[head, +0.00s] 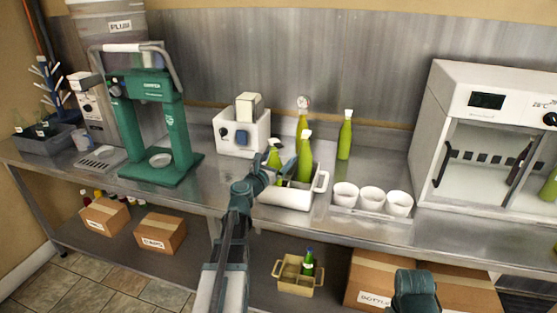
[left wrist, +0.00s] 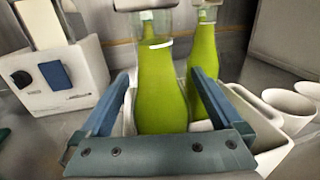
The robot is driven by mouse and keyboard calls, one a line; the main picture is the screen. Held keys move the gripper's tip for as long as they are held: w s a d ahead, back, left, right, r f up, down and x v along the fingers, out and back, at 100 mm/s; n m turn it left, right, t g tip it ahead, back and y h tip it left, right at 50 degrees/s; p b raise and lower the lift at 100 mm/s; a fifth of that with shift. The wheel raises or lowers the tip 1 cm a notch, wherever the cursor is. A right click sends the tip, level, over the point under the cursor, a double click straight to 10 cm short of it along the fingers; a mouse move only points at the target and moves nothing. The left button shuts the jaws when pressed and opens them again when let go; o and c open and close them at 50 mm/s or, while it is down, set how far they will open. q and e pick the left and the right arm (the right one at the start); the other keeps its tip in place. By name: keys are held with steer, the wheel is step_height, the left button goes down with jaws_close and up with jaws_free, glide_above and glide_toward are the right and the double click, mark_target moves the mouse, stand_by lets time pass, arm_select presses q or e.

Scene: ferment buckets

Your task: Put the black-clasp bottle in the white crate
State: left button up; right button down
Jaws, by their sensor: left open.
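The white crate (head: 290,198) stands at the counter's front, with green bottles in or right by it. My left gripper (head: 276,168) is open at its left end. In the left wrist view a green bottle (left wrist: 160,88) with a pale collar stands between the open fingers; I cannot tell whether they touch it. A second green bottle (left wrist: 204,62) stands right of it, and the crate's rim (left wrist: 262,112) shows at the right. Another green bottle (head: 345,138) stands upright on the counter behind the crate.
White cups (head: 371,200) stand right of the crate, and a white box (head: 240,135) with a dark device stands behind left. A green press (head: 155,125) is farther left, a white cabinet (head: 480,85) at right. A tan crate (head: 297,276) with a bottle sits on the lower shelf.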

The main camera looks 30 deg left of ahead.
arm_select(q)
steer(key=shift+s+r+p, duration=0.1)
steer(key=shift+r+p, duration=0.3)
steer(key=shift+r, duration=0.25)
steer(key=s, duration=1.1)
steer(key=shift+s+d+f+b, duration=0.25)
steer(key=shift+s+b, duration=0.05)
steer(key=shift+s, duration=0.1)
steer(key=d+f+m+g+h, duration=0.45)
steer(key=d+m, duration=0.45)
steer(key=d, duration=0.4)
steer(key=d+f+m+g+h, duration=0.3)
steer(key=d+f+m, duration=0.3)
steer(key=d+m, duration=0.5)
steer(key=s+d+f+m+g+y, duration=0.2)
steer(key=s+d+f+m+g, duration=0.7)
steer(key=d, duration=0.3)
steer(key=s+f+m+g+y, duration=0.2)
steer(key=s+m+y, duration=0.4)
steer(key=m, duration=0.5)
steer(key=shift+s+d+f, duration=0.2)
steer(key=shift+s+d, duration=0.15)
steer(key=shift+s, duration=0.5)
